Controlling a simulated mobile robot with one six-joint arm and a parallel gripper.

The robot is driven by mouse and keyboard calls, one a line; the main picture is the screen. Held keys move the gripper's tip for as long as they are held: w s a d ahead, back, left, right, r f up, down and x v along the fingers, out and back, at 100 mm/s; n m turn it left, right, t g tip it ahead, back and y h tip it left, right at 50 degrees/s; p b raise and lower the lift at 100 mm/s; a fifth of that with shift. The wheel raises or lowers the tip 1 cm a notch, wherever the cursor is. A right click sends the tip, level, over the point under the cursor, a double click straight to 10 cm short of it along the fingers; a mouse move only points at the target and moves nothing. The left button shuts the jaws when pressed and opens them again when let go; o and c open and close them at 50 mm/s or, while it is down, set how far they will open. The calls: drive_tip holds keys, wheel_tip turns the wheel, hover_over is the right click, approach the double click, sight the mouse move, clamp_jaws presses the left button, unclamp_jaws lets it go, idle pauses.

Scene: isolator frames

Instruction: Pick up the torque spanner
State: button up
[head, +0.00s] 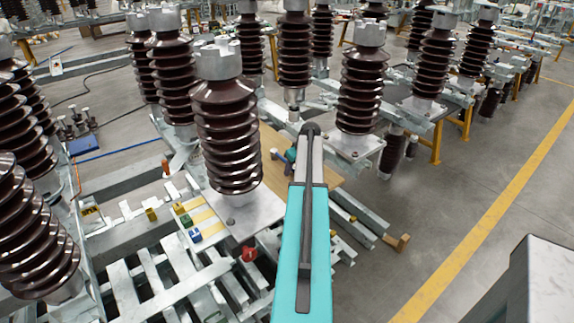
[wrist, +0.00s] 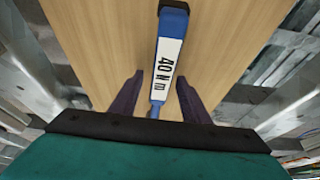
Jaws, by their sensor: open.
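The torque spanner (wrist: 167,55) lies on a wooden board (wrist: 100,35) in the wrist view. It has a blue body, a white label reading "40 N m" and a dark end at the top of the view. My gripper (wrist: 159,78) is open, with one dark finger on each side of the spanner's lower, narrower part. Whether the fingers touch it or are still above it, I cannot tell. In the head view my teal arm covers much of the board (head: 272,143); a small blue-green shape shows beside the arm, too small to identify.
Tall brown ribbed insulators (head: 226,130) stand close on both sides of my arm. Metal frame bars (head: 165,280) lie at lower left. Coloured blocks (head: 186,220) sit on a plate left of the arm. Open grey floor with a yellow line (head: 480,225) is at right.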

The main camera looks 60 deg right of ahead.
idle(0.3)
clamp_jaws()
drive_tip(key=shift+r, duration=0.2)
drive_tip(key=shift+r+b, duration=0.35)
drive_tip(key=shift+r, duration=0.4)
drive_tip(key=shift+r+b, duration=0.35)
drive_tip(key=shift+r, duration=0.55)
drive_tip(key=s+d+b, duration=0.1)
drive_tip(key=s, duration=0.3)
drive_tip(key=s+d+b, duration=0.1)
drive_tip(key=s, duration=0.4)
drive_tip(key=s+d+r, duration=0.1)
drive_tip(key=s+d, duration=0.1)
drive_tip(key=s, duration=0.3)
drive_tip(key=shift+r+b, duration=0.1)
drive_tip(key=shift+b, duration=0.3)
drive_tip(key=shift+s+d+r, duration=0.1)
drive_tip(key=shift+s, duration=0.6)
